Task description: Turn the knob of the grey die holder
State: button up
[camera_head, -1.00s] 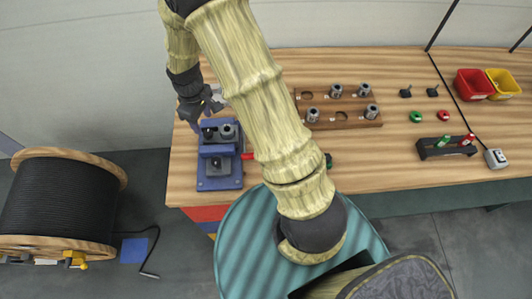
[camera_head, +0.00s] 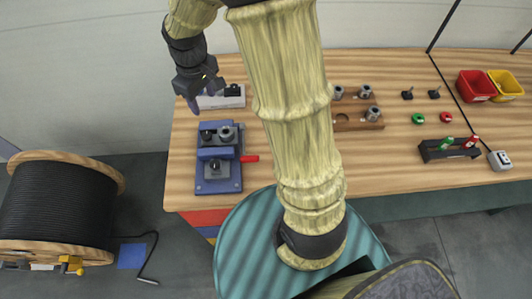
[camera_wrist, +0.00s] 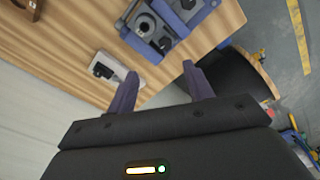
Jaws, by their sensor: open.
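The grey die holder appears to be the light grey block with a black knob behind the blue press-like device in the head view (camera_head: 236,100). In the wrist view, the grey die holder (camera_wrist: 127,72) lies just beyond the left finger, with its black knob (camera_wrist: 102,70) facing the camera. My gripper (camera_head: 203,97) is at the left end of the block in the head view and covers part of it. In the wrist view my gripper (camera_wrist: 160,73) is open, with nothing between its two purple fingers. I cannot tell its height above the table.
A wooden rack (camera_head: 343,126) with metal dies is to the right, partly behind my arm. A pale wall is behind the table. A cable reel (camera_head: 60,210) stands left on the floor.

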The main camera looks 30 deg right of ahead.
jog(key=s+d+m+t, duration=0.2)
jog(key=s+d+m, duration=0.4)
jog(key=s, duration=0.5)
jog(key=shift+s+d+f+m, duration=0.25)
jog(key=shift+s+d+m, duration=0.15)
jog(key=shift+d, duration=0.05)
